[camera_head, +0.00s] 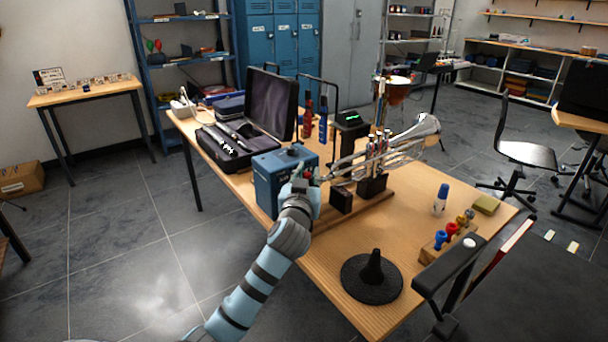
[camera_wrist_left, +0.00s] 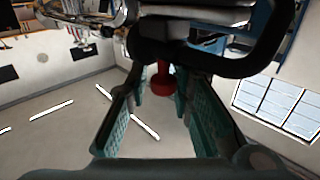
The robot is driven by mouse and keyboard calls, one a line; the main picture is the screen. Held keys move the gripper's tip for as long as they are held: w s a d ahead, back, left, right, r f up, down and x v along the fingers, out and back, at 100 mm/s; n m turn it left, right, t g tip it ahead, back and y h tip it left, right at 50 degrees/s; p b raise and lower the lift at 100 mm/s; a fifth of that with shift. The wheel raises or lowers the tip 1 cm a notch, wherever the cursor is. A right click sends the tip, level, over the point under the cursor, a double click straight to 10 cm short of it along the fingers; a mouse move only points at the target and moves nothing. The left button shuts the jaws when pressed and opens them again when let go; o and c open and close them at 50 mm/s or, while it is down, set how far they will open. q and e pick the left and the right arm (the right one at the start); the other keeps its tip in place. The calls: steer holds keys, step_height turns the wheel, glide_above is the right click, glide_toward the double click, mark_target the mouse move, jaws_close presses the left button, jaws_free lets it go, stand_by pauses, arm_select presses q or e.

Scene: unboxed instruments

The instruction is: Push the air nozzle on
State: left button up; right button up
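A silver trumpet-like instrument (camera_head: 385,155) rests on a dark stand on the wooden table. My left gripper (camera_head: 306,180) is at the instrument's near left end, beside a blue box. In the left wrist view, the gripper's two teal fingers (camera_wrist_left: 162,100) are apart. A small red flared piece (camera_wrist_left: 162,78) sits between them, with a gap on each side. It may be the air nozzle, but I cannot tell for sure. The dark and silver part above it hides where it joins. My right gripper is not in view.
The blue box (camera_head: 276,181) stands close left of my gripper. A black cone stand (camera_head: 372,277), a rack of coloured pieces (camera_head: 452,238), a white-and-blue bottle (camera_head: 441,199) and an open black case (camera_head: 226,147) are on the table.

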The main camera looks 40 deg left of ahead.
arm_select(q)
steer(key=shift+o, duration=0.2)
steer(key=shift+w, duration=0.2)
steer(key=shift+s, duration=0.1)
steer(key=shift+s+d, duration=0.1)
steer(key=shift+s, duration=0.25)
steer(key=v, duration=1.1)
steer(key=shift+d, duration=0.1)
